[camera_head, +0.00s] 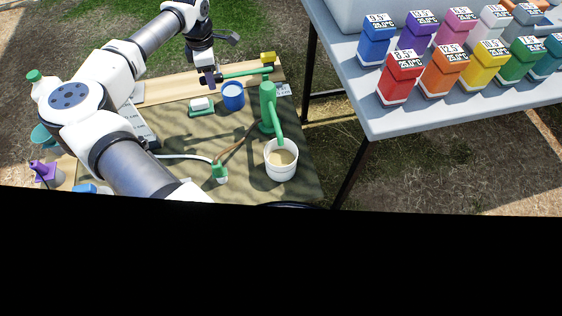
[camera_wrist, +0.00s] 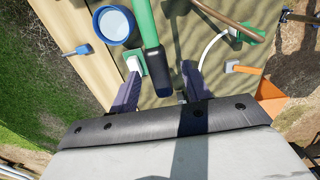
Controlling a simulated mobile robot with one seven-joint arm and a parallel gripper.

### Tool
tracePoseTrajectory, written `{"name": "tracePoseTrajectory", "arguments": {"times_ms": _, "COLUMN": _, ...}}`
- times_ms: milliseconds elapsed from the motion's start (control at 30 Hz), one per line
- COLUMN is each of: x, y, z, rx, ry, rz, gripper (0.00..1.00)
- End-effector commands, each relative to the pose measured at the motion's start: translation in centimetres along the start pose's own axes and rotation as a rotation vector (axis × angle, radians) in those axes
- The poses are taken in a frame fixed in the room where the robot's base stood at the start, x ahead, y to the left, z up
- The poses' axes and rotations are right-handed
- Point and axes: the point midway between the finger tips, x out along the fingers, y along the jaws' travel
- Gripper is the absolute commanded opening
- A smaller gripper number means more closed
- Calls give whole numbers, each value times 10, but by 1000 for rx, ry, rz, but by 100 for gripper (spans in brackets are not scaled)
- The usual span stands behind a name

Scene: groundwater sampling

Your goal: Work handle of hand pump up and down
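The green hand pump (camera_head: 268,108) stands on the low table, its spout curving down into a white bucket (camera_head: 281,173) of murky liquid. Its green handle (camera_head: 245,73) reaches left from the pump top, roughly level, and ends in a black grip. In the wrist view the handle (camera_wrist: 146,22) comes down from the top, and the black grip (camera_wrist: 160,78) lies between my fingers. My gripper (camera_head: 208,79) is at the handle's free end. In the wrist view my gripper (camera_wrist: 160,68) is open, with gaps between the fingers and the grip.
A blue cup (camera_head: 233,97) and a green-and-white box (camera_head: 201,106) stand below the handle. Hoses run across the cloth to a green fitting (camera_head: 219,169). A purple-topped bottle (camera_head: 43,172) stands far left. A grey table (camera_head: 430,116) with several coloured bottles stands right.

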Motion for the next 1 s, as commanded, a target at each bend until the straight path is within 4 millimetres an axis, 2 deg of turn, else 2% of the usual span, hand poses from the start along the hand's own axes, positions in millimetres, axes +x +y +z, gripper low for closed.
{"name": "tracePoseTrajectory", "arguments": {"times_ms": 33, "x": 0, "y": 0, "z": 0, "rx": 0, "ry": 0, "rz": 0, "gripper": 42}}
{"name": "tracePoseTrajectory", "arguments": {"times_ms": 300, "x": 0, "y": 0, "z": 0, "rx": 0, "ry": 0, "rz": 0, "gripper": 7}}
{"name": "tracePoseTrajectory", "arguments": {"times_ms": 333, "x": 0, "y": 0, "z": 0, "rx": 0, "ry": 0, "rz": 0, "gripper": 5}}
{"name": "tracePoseTrajectory", "arguments": {"times_ms": 467, "x": -7, "y": 0, "z": 4, "rx": 4, "ry": 30, "rz": 0, "gripper": 5}}
{"name": "tracePoseTrajectory", "arguments": {"times_ms": 1000, "x": -80, "y": 0, "z": 48, "rx": 9, "ry": 560, "rz": 4, "gripper": 5}}
